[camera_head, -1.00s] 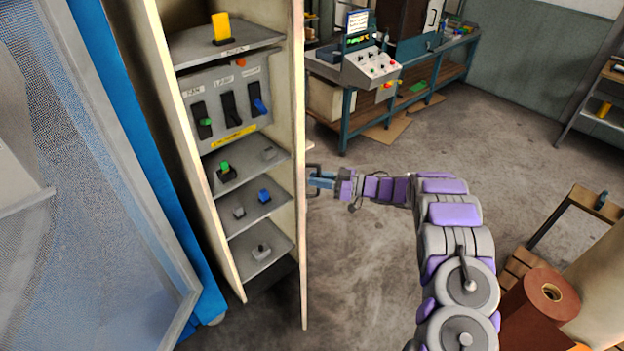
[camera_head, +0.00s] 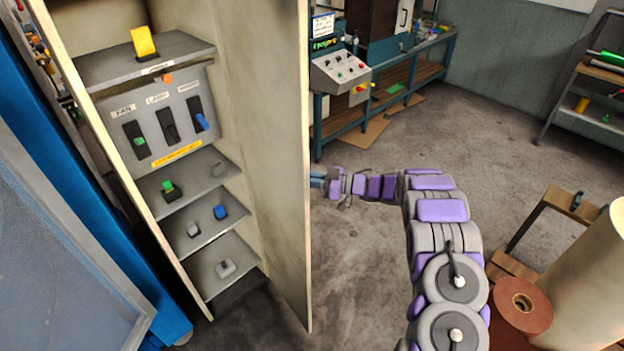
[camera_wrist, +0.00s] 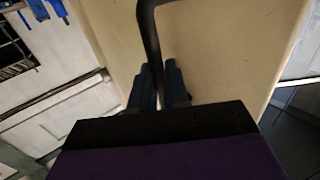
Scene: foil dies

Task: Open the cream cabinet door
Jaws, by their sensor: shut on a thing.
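The cream cabinet door (camera_head: 284,150) stands open at the right side of the cabinet, its inner face partly showing. In the wrist view the door's outer face (camera_wrist: 225,50) fills the middle, with a black bar handle (camera_wrist: 150,40) on it. My gripper (camera_wrist: 160,88) is shut on the handle, its two blue fingers on either side of the bar. In the head view my gripper (camera_head: 318,180) is at the far side of the door edge, and the fingertips and handle are hidden behind the door. The open cabinet (camera_head: 105,130) shows its shelves and a switch panel (camera_head: 165,125).
Dies sit on the shelves, including a yellow one (camera_head: 143,42). A blue-framed mesh panel (camera_head: 60,250) stands close at left. A control console (camera_head: 342,75) and bench are behind. A brown roll (camera_head: 522,305) is at lower right.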

